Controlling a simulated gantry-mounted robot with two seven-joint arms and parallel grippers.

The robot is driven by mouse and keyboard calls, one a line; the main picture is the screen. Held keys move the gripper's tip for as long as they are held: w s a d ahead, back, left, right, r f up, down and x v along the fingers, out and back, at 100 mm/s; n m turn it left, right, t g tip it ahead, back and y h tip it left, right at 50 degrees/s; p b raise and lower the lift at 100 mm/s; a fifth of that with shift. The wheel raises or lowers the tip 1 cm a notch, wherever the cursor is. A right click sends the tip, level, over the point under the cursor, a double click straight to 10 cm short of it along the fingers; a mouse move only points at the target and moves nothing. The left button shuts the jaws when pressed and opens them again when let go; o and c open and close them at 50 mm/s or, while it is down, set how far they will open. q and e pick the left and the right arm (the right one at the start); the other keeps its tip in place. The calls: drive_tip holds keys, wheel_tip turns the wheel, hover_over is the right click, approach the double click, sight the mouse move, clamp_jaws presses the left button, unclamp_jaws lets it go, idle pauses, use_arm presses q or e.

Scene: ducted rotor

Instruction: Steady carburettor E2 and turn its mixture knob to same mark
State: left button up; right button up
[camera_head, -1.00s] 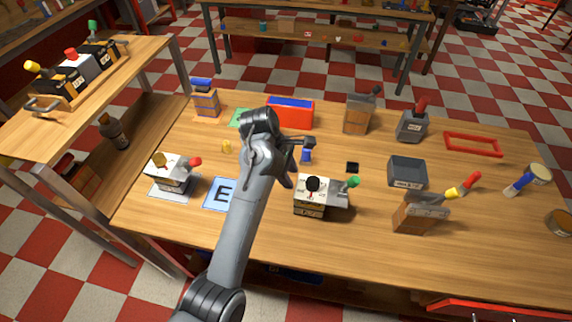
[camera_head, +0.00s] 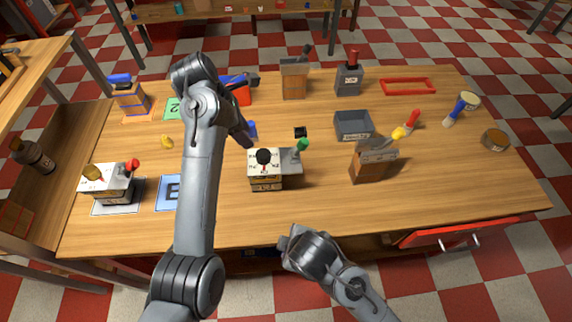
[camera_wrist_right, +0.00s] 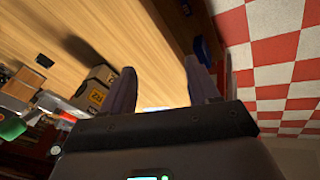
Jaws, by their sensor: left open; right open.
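The carburettor with a black top knob (camera_head: 264,157) and green-tipped lever (camera_head: 302,145) stands upright mid-table; I take it as E2 (camera_head: 266,183). Its front tag seems to read E2, sideways, in the right wrist view (camera_wrist_right: 96,96). The knob's mark is too small to read. My left gripper (camera_head: 246,108) is open above the table behind this carburettor, touching nothing that I can see. My right gripper (camera_head: 292,240) is low at the table's front edge, in front of the carburettor and apart from it. Its open, empty fingers show in the right wrist view (camera_wrist_right: 162,88).
A similar carburettor with yellow knob and red lever (camera_head: 108,186) stands left on a pale mat. My left arm partly hides a blue lettered mat (camera_head: 168,192). A wooden block with yellow lever (camera_head: 372,165) and grey bin (camera_head: 353,125) stand right. The front right tabletop is clear.

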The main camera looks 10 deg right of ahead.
drive_tip(key=w+a+r+n+t+h, duration=0.1)
drive_tip(key=w+a+r+n, duration=0.1)
drive_tip(key=w+a+n, duration=0.15)
drive_tip(key=n+t+h, duration=0.5)
drive_tip(key=n+h, duration=0.3)
drive_tip(key=n, duration=0.1)
approach(298, 151)
drive_tip(key=x, duration=0.3)
drive_tip(key=shift+t, duration=0.3)
drive_tip(key=x, duration=0.9)
drive_tip(key=shift+d+f, duration=0.2)
drive_tip(key=shift+f, duration=0.05)
clamp_jaws()
